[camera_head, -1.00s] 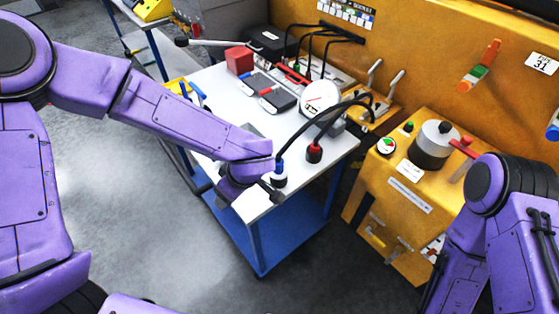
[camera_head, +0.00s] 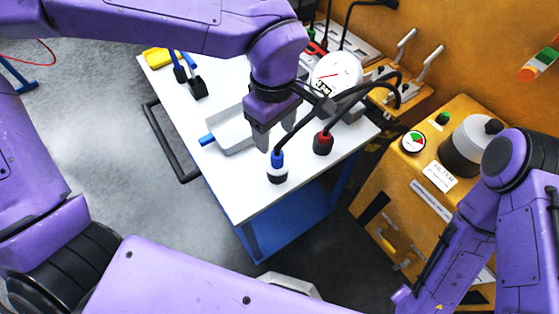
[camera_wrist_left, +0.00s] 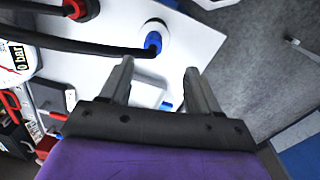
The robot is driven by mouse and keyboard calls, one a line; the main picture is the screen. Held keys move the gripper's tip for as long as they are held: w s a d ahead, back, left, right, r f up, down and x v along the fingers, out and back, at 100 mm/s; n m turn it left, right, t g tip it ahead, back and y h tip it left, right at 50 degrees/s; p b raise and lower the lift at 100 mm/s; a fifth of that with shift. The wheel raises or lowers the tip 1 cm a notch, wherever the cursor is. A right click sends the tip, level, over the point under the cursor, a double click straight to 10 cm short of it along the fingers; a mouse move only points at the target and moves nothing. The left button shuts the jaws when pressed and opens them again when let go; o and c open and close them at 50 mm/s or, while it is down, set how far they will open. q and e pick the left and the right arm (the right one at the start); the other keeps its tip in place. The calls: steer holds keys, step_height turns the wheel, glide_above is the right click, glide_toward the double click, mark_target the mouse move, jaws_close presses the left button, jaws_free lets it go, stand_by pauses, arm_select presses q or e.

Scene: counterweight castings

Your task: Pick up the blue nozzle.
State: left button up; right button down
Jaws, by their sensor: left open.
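The blue nozzle (camera_head: 278,160) stands upright on a white and black base near the front corner of the white cart top, with a black hose rising from it. In the left wrist view the blue nozzle (camera_wrist_left: 153,42) appears just beyond the fingertips, between their lines. My left gripper (camera_head: 276,134) points down, open and empty, just behind and above the nozzle in the head view; it also shows in the left wrist view (camera_wrist_left: 157,68). I cannot tell whether it touches the hose. My right gripper is not in view.
A red nozzle (camera_head: 323,143) with its own black hose stands right of the blue one. A pale tray (camera_head: 232,130) with a blue handle lies to the left. A round gauge (camera_head: 338,72) stands behind. The cart's front left top (camera_head: 235,185) is clear.

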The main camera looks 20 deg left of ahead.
mark_target(278, 146)
arm_select(q)
steer(key=shift+f, duration=0.65)
steer(key=f, duration=0.2)
steer(key=w+f, duration=0.1)
steer(key=f, duration=0.1)
steer(key=shift+w+f, duration=0.2)
steer(key=shift+f, duration=0.1)
step_height(278, 146, down, 5)
steer(key=shift+s+r+p, duration=0.15)
steer(key=shift+p, duration=0.3)
steer(key=shift+w+f, duration=0.2)
steer(key=shift+f, duration=0.15)
steer(key=shift+s, duration=0.15)
steer(key=c, duration=0.9)
jaws_close()
